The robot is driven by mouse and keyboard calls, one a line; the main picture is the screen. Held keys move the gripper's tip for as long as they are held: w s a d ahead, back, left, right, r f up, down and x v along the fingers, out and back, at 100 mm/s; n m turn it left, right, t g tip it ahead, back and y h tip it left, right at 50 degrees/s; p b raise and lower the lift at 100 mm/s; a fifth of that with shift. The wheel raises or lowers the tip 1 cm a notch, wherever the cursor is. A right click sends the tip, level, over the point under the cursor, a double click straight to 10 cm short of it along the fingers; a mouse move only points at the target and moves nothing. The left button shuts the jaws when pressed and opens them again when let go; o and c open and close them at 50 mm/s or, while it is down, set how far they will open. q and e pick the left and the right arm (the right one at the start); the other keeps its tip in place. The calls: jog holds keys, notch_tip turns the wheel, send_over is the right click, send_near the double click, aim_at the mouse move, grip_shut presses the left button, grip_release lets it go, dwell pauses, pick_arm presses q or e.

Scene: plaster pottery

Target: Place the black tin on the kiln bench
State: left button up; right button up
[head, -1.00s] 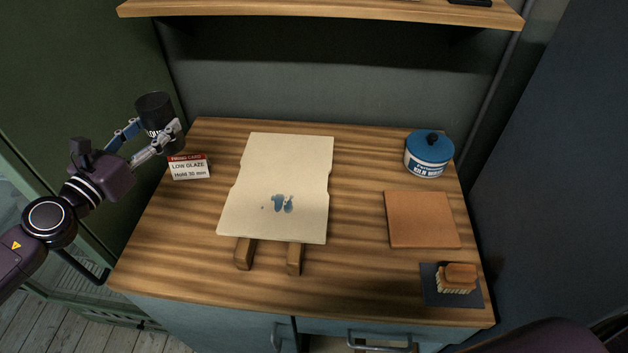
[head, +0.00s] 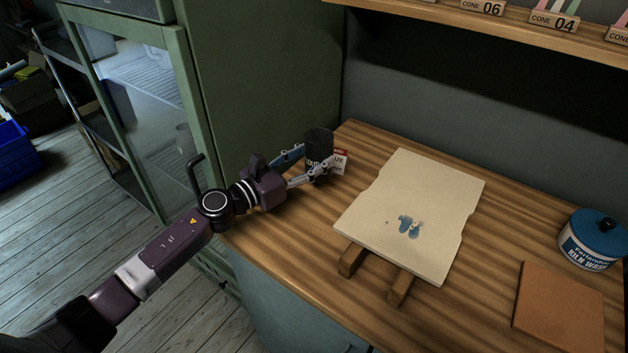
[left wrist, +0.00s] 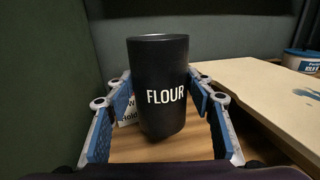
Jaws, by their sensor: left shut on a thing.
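The black tin (head: 319,140) is a dark cylinder with white lettering; in the left wrist view the tin (left wrist: 158,72) reads FLOUR. My left gripper (head: 318,163) is shut on it, with one finger at each side, and the tin is upright. It is at the far left corner of the wooden bench top (head: 300,232). I cannot tell whether its base touches the wood. In the left wrist view my gripper's blue finger pads (left wrist: 158,112) flank the tin. My right gripper is not in view.
A firing card (head: 341,162) stands just behind the tin, partly hidden. A pale slab (head: 420,195) on wooden bars, a blue-lidded kiln wash tub (head: 592,240) and a terracotta tile (head: 555,310) lie rightward. A green cabinet (head: 260,80) rises beside the left edge; a shelf (head: 440,15) overhangs the back.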

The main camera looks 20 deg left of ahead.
pick_arm(q)
jog(key=shift+f, duration=0.75)
notch_tip(320, 180, down, 4)
jog(key=shift+r+b, duration=0.1)
jog(key=shift+b, duration=0.5)
jog(key=o, duration=1.3)
jog(key=shift+s, duration=0.1)
jog(key=b+v, duration=0.2)
jog(key=v, duration=0.8)
jog(key=shift+s+a+b, duration=0.2)
jog(key=shift+s+b, duration=0.05)
jog(key=shift+b, duration=0.05)
jog(key=shift+s+a, duration=0.3)
jog(key=shift+s, duration=0.2)
